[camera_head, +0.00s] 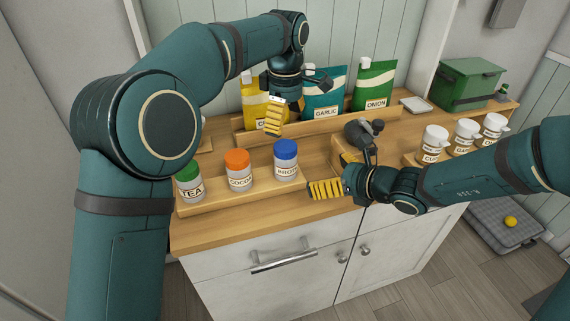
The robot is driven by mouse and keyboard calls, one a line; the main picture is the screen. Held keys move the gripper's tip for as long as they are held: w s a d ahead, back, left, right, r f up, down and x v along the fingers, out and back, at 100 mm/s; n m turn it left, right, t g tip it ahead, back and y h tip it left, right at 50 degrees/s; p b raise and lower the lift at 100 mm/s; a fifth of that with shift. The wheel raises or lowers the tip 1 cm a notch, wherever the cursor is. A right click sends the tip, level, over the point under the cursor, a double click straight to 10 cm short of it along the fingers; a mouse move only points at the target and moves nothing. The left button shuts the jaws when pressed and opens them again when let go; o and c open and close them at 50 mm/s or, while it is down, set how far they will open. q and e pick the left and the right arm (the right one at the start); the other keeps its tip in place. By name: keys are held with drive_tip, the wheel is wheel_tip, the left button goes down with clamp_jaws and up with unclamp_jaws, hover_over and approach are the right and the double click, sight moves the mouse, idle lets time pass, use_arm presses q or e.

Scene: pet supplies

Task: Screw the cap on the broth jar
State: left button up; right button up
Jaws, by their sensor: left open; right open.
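The broth jar (287,172) stands upright on the wooden tray at the front of the counter, at the right end of a row of three jars. A blue cap (286,149) sits on its top; I cannot tell how tight it is. My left gripper (299,107) is open and empty, above and behind the broth jar, in front of the yellow and teal pouches. My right gripper (331,160) is open and empty, to the right of the broth jar and apart from it.
The tea jar (190,188) and cocoa jar (239,176) stand left of the broth jar on the tray (218,200). Garlic (324,97) and onion (374,84) pouches stand behind. White jars (433,143) and a green box (466,84) are at the right.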

sight(285, 145)
drive_tip(key=x, duration=1.3)
drive_tip(key=shift+w+a+f, duration=0.15)
drive_tip(key=shift+a+f, duration=0.05)
drive_tip(key=shift+f, duration=0.05)
use_arm(q)
drive_tip(key=shift+w, duration=0.1)
use_arm(e)
clamp_jaws()
use_arm(q)
drive_tip(key=shift+m, duration=2.3)
drive_tip(key=shift+f, duration=0.1)
drive_tip(key=shift+f, duration=4)
